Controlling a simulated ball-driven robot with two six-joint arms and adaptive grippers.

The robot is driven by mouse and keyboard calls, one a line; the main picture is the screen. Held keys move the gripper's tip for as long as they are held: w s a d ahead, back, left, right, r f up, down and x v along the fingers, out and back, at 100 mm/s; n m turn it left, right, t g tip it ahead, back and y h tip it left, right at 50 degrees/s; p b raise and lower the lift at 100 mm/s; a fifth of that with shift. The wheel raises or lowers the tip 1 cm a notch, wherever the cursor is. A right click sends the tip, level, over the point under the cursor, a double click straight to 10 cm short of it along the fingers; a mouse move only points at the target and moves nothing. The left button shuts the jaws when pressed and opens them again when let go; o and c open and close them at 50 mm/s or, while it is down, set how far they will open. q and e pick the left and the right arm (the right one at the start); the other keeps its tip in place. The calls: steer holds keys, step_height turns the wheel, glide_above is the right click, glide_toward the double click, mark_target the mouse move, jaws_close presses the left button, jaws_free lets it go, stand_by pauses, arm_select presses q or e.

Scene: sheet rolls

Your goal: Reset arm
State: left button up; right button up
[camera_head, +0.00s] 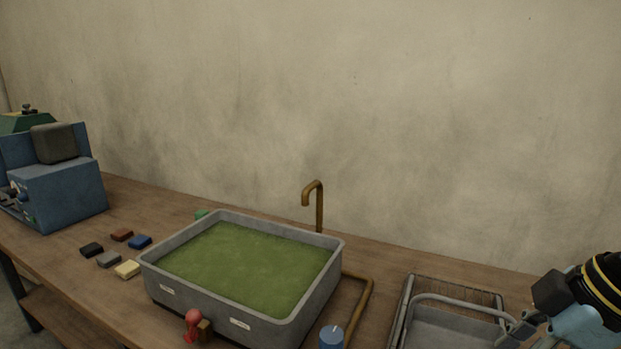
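My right arm comes in at the lower right edge, light blue with a black and yellow band. The grey part at its end, my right gripper (524,328), is small and partly cut off by the bottom edge. It is close to the right side of a grey tray (404,312) with a raised rounded rim. I cannot tell whether it touches the tray or whether its fingers are open. My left arm and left gripper are not in view.
A grey basin (336,262) of green liquid (245,265) stands mid-table, with a brass tap (319,205) behind. A red knob (193,322) and a blue knob (331,337) are in front. Several small coloured blocks (109,259) lie left of it, near a blue machine (62,195).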

steer(key=s+d+f+m+h, duration=0.1)
steer(key=s+f+m+h, duration=0.1)
steer(key=s+m, duration=0.5)
steer(key=s+d+f+m+h, duration=0.25)
steer(key=s+m, duration=0.25)
steer(key=s, duration=0.4)
step_height(320, 180, down, 32)
steer(key=d+b, duration=0.2)
steer(key=b, duration=0.6)
arm_select(q)
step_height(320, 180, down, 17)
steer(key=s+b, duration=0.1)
steer(key=b, duration=0.7)
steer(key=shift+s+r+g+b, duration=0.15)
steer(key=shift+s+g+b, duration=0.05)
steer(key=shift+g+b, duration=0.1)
arm_select(e)
steer(key=s+f+g, duration=0.1)
steer(key=s+f, duration=0.9)
steer(key=f, duration=0.3)
steer(key=s+f+g, duration=0.1)
steer(key=s+f, duration=0.9)
steer(key=f, duration=0.3)
steer(key=shift+d+f+m, duration=0.2)
steer(key=shift+d+m, duration=0.15)
steer(key=shift+m, duration=0.05)
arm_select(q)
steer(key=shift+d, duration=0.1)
